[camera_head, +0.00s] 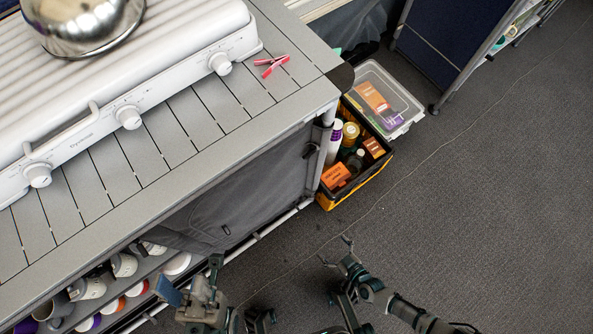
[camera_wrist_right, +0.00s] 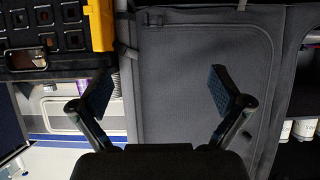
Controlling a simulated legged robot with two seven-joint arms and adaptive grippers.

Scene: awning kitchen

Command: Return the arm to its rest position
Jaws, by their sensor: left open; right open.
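My left gripper (camera_head: 191,280) is at the bottom of the head view, close to the front of the counter and its lower shelf. Its blue-padded fingers are apart, with nothing seen between them. My right gripper (camera_head: 336,253) is further right, above the grey carpet and below the yellow-and-black crate in the picture. Its fingers are spread and empty. In the right wrist view the right gripper (camera_wrist_right: 163,92) shows two dark blue pads wide apart, with a grey fabric panel (camera_wrist_right: 190,60) behind them. Both arms come in from the bottom of the head view and are partly cut off.
The slatted counter (camera_head: 205,110) carries a white stove (camera_head: 90,125), a metal dome (camera_head: 85,20) and a pink clip (camera_head: 271,66). Mugs (camera_head: 124,265) stand on the lower shelf. A filled crate (camera_head: 326,199) and a clear bin (camera_head: 408,103) stand at its end. Carpet at right (camera_head: 490,200) is clear.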

